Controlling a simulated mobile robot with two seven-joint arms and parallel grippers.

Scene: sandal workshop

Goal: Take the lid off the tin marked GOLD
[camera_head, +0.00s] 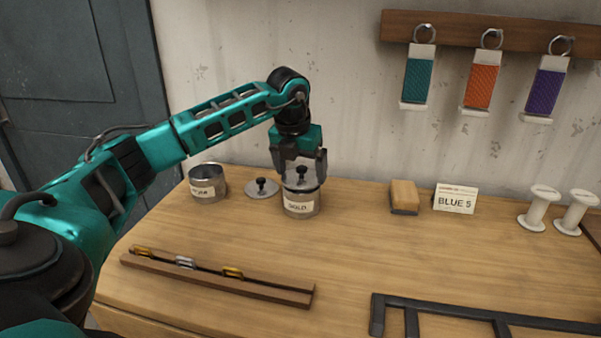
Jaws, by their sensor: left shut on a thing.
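The tin marked GOLD (302,208) stands upright on the bench, a small metal can with a white label. Its round metal lid (301,186) with a black knob (301,173) is at the tin's top; I cannot tell whether it is seated or slightly raised. My left gripper (303,176) points down over the tin, its fingers on either side of the knob, shut on the lid. The exact contact is too small to make out. My right gripper is not in view.
An open tin (208,183) stands left, with a loose knobbed lid (262,188) between it and the GOLD tin. A slotted wooden rail (215,276) and dark frame (480,316) lie in front.

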